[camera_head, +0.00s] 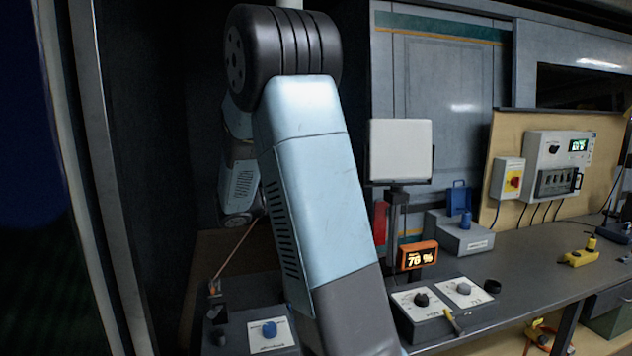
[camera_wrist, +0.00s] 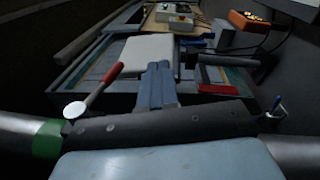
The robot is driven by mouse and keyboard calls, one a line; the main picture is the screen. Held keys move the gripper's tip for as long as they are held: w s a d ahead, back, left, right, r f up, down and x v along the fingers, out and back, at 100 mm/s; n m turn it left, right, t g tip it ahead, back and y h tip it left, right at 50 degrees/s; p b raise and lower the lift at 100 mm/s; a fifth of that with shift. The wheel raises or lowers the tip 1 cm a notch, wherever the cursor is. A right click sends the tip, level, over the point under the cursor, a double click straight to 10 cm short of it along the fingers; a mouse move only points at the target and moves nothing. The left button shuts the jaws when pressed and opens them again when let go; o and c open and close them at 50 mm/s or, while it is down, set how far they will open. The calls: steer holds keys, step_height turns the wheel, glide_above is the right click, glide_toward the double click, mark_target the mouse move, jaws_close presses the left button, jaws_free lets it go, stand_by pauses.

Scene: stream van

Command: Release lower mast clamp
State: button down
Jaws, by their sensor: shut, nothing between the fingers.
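In the wrist view my gripper (camera_wrist: 157,72) points away from the camera, its two fingers together and nothing between them. Left of the fingers is a lever with a red grip (camera_wrist: 114,71) and a pale round end (camera_wrist: 75,110); it slants and appears apart from the fingertips. A grey pole with a green band (camera_wrist: 46,140) lies low at the left; I cannot tell whether the lever is joined to it. In the head view my arm covers the middle, and the gripper and mast clamp cannot be made out. A pale pole (camera_head: 290,4) shows at the top.
A box with a blue knob (camera_head: 269,330) stands low left.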

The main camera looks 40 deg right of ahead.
steer(key=v, duration=1)
steer(key=shift+f, duration=0.4)
steer(key=s+f+t+y, duration=0.1)
steer(key=s+t+y, duration=0.1)
steer(key=s+y, duration=1)
steer(key=s+a+t+y, duration=0.6)
steer(key=s+a+t, duration=0.2)
steer(key=s+a, duration=0.4)
steer(key=shift+s+a+r, duration=0.4)
steer(key=shift+a+r, duration=0.05)
steer(key=c, duration=1.8)
jaws_free()
